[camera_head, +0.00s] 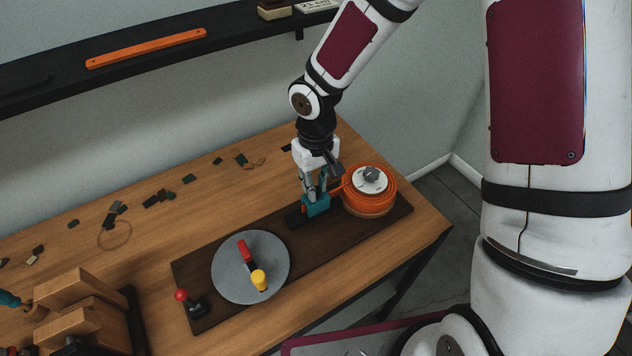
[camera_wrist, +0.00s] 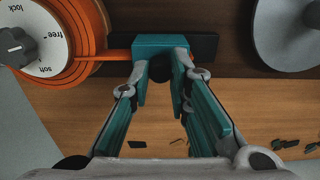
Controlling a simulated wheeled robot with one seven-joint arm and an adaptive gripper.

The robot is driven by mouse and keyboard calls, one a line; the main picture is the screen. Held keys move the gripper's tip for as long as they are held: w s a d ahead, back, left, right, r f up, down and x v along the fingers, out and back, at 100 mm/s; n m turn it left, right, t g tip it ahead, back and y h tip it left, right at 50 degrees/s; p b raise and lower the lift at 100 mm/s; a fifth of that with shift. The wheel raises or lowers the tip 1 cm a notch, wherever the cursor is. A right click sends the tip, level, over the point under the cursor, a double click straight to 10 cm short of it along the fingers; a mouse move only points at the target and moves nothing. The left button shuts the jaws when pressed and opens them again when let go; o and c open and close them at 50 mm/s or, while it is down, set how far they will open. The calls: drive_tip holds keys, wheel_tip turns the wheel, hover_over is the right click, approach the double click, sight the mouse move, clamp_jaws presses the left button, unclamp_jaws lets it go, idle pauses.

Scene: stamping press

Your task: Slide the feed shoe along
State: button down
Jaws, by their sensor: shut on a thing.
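The feed shoe looks like a small teal block (camera_head: 317,207) on a short black rail, between an orange reel (camera_head: 368,195) and a grey disc (camera_head: 240,278). In the wrist view the teal block (camera_wrist: 160,41) is at the top centre, with an orange strip (camera_wrist: 117,55) running to it from the reel. My gripper (camera_head: 313,190) comes down on the block from above and is shut on it. In the wrist view the two fingers reach to the block's near side; their tips partly hide where they touch it.
The dark base board (camera_head: 208,262) carries the reel, rail, disc and a red-knobbed lever (camera_head: 182,296). The disc bears a red bar and a yellow knob. Wooden blocks (camera_head: 75,305) stand at lower left. Dark chips (camera_head: 152,200) lie scattered behind. A wall shelf (camera_head: 60,82) runs above.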

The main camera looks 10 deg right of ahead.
drive_tip(key=shift+s+a, duration=0.35)
drive_tip(key=shift+a, duration=0.55)
drive_tip(key=shift+s+a, duration=0.4)
drive_tip(key=shift+a, duration=0.45)
drive_tip(key=shift+s+a, duration=0.35)
drive_tip(key=shift+a, duration=0.55)
drive_tip(key=c, duration=1.4)
unclamp_jaws()
drive_tip(key=shift+r, duration=0.1)
wheel_tip(320, 180, up, 12)
drive_tip(key=s+d+r+m+t+h+b, duration=0.1)
drive_tip(key=s+d+r+m+t, duration=0.3)
drive_tip(key=d+r, duration=0.7)
drive_tip(key=shift+m+t+y, duration=0.3)
drive_tip(key=shift+t+y, duration=0.2)
drive_tip(key=shift+t, duration=0.3)
drive_tip(key=s+d+r, duration=0.1)
drive_tip(key=s+d, duration=0.1)
drive_tip(key=s, duration=0.1)
drive_tip(key=s+d+r, duration=0.2)
drive_tip(key=s, duration=0.2)
drive_tip(key=s+d+r+b, duration=0.1)
drive_tip(key=s+d, duration=0.1)
drive_tip(key=s, duration=0.1)
drive_tip(key=shift+s+r, duration=0.15)
drive_tip(key=shift+r, duration=0.2)
